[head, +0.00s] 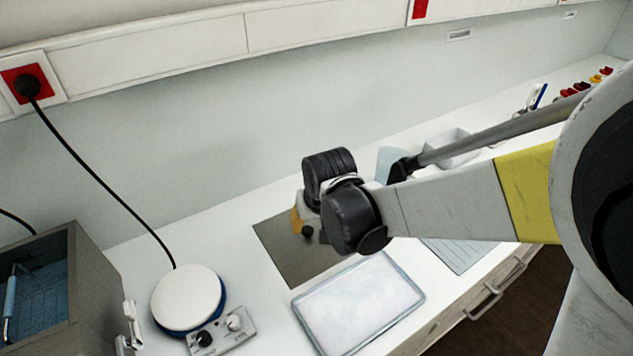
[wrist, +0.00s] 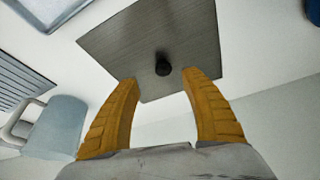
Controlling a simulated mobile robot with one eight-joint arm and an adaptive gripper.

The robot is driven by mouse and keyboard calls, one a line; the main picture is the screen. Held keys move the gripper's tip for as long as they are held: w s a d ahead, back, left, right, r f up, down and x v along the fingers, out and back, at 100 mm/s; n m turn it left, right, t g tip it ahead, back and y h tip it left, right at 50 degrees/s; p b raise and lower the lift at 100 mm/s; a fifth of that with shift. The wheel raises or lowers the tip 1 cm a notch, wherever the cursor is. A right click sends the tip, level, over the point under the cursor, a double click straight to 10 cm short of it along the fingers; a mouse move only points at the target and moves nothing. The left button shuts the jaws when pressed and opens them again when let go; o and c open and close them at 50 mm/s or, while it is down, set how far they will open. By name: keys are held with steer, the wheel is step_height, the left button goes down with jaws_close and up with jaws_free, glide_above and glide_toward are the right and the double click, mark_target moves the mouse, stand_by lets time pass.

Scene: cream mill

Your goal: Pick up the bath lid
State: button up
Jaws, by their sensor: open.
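The bath lid (head: 280,251) looks like a flat grey metal plate with a small black knob (wrist: 162,66) on its upper face. It lies flat on the white counter in the head view, and it also shows in the wrist view (wrist: 190,32). My gripper (wrist: 160,78) is open and empty, its two yellow fingers to either side of the knob in the picture. I cannot tell how far above the lid they are. In the head view my wrist hides the lid's right part. An open grey bath (head: 75,285) stands at the left.
A shallow tray (head: 418,294) lies right beside the lid. A white-topped stirrer plate (head: 188,295) with a black cord stands left. A pale blue jug (wrist: 55,128) shows in the wrist view. The wall runs behind the counter.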

mark_target(307, 229)
steer(key=b+x, duration=0.1)
steer(key=x, duration=0.1)
steer(key=b+x, duration=0.1)
steer(key=x, duration=0.2)
steer(key=a+b+x, duration=0.1)
steer(key=x, duration=0.1)
steer(key=shift+w+f, duration=0.1)
steer(key=shift+w, duration=0.2)
jaws_close()
